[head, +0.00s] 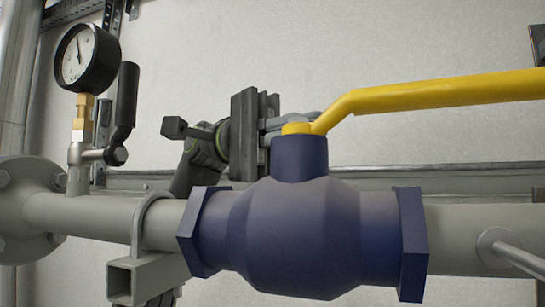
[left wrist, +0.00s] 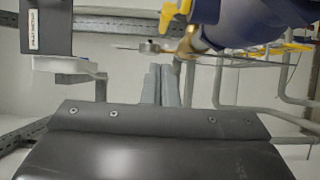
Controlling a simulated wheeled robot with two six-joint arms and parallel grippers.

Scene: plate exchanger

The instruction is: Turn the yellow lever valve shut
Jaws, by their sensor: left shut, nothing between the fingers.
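The yellow lever (head: 440,93) sits on top of the blue valve body (head: 300,235). In the head view it runs from the stem to the right edge, roughly along the pipe and raised above it. My left gripper (head: 300,121) is behind the valve stem, its fingers pointing right toward the lever's hub; the hub and stem partly hide them. In the left wrist view, the shut, empty fingers (left wrist: 163,72) point up toward the yellow lever (left wrist: 174,14) and blue valve body (left wrist: 255,20) at the top. Contact with the lever cannot be told. My right gripper is not in view.
A grey pipe (head: 465,225) carries the valve across the front. A pressure gauge (head: 86,57) and a small black-handled valve (head: 126,95) stand at the left. The pale wall (head: 210,50) lies behind. The space above the lever looks clear.

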